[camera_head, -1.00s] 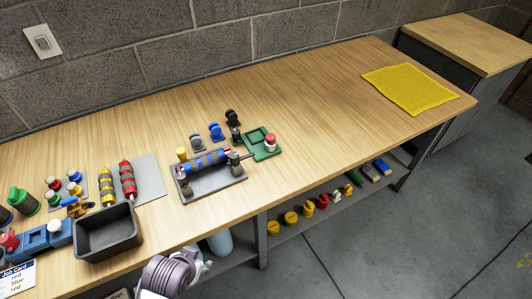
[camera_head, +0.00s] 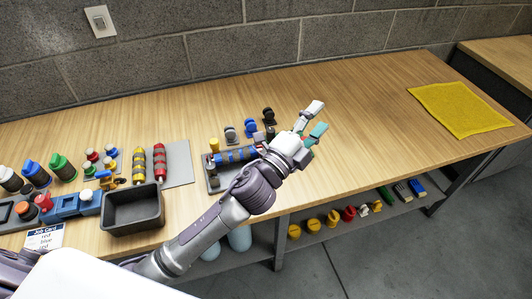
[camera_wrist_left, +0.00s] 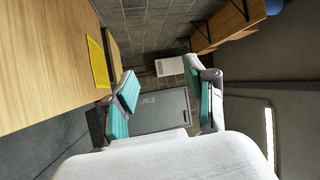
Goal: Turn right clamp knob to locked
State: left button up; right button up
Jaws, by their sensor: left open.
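The clamp fixture is a grey base (camera_head: 213,186) holding a blue-and-grey striped cylinder (camera_head: 235,156). A yellow knob (camera_head: 214,145) stands at its left end. The fixture's right end, with any knob there, is hidden behind my left wrist. My left gripper (camera_head: 317,118) is open and empty, extended over the table to the right of the fixture, fingers pointing up and right in the head view. In the left wrist view the gripper (camera_wrist_left: 160,72) shows its two teal-padded fingers apart with nothing between them. My right gripper is not in view.
Behind the fixture stand grey (camera_head: 231,133), blue (camera_head: 250,126) and black (camera_head: 268,115) pieces. A dark bin (camera_head: 133,222) and striped cylinders (camera_head: 159,160) are to the left. A yellow mat (camera_head: 460,108) lies far right, also in the wrist view (camera_wrist_left: 98,62). The table between gripper and mat is clear.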

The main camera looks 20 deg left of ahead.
pick_arm(q)
jog(key=s+d+r+m+g+h, duration=0.2)
jog(key=d+m+g+h, duration=0.4)
jog(key=m, duration=0.6)
jog(key=s+d+r+m+g+h, duration=0.2)
jog(key=d+m+g+h, duration=0.2)
jog(key=d+m+g, duration=0.6)
jog(key=m+g+y, duration=0.3)
jog(key=m+y, duration=1.1)
jog(key=y, duration=0.5)
send_near(265, 153)
notch_tip(265, 153, down, 10)
jog(key=shift+s+f+p, duration=0.1)
jog(key=shift+f+p, duration=0.05)
jog(key=shift+p, duration=1.1)
